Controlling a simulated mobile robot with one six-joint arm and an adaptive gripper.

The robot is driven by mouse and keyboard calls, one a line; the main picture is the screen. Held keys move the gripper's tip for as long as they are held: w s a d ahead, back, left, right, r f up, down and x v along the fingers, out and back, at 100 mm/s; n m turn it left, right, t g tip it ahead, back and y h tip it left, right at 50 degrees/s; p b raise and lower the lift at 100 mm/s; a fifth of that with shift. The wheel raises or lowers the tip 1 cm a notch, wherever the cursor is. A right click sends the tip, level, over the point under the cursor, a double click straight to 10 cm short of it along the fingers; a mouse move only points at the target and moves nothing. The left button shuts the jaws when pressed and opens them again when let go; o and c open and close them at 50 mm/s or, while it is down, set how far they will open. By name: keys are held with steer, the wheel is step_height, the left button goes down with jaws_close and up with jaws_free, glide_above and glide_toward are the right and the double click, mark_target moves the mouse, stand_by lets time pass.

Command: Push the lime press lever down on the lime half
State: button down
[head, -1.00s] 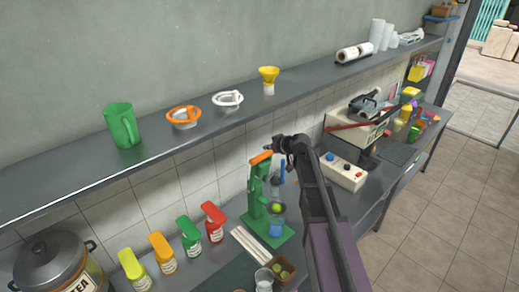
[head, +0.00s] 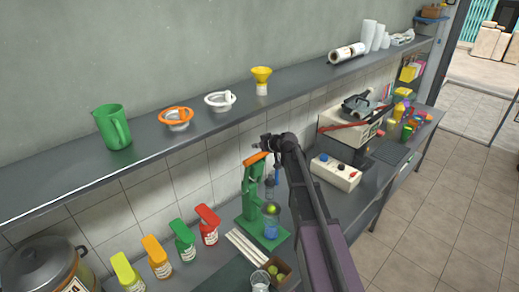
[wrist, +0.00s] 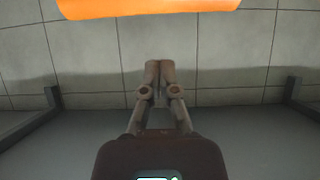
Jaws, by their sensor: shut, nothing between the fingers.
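The green lime press (head: 250,190) stands on the counter below the shelf. Its lever is raised, with the orange handle (head: 256,158) at the top. The green lime half (head: 271,209) sits at the front of the press, above a clear cup with blue in it (head: 271,229). My gripper (head: 264,141) is just above the orange handle, apart from it as far as I can tell. In the wrist view my gripper (wrist: 160,68) has its fingers together and empty. The orange handle (wrist: 150,8) crosses the top of that view, beyond the fingertips.
The shelf (head: 60,190) above the counter carries a green jug (head: 112,126), two strainers and a yellow funnel (head: 261,75). Several coloured bottles (head: 184,240) stand left of the press. A white control box (head: 335,173) is to its right.

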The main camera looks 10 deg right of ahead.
steer(key=f+b, duration=0.1)
steer(key=w+a+f+b, duration=0.1)
steer(key=f, duration=0.1)
steer(key=w+f+b, duration=0.1)
steer(key=b, duration=0.1)
steer(key=shift+a+f, duration=0.25)
steer(key=shift+a, duration=0.1)
steer(key=shift+s+d+f, duration=0.15)
steer(key=shift+s+d, duration=0.1)
stand_by(0.3)
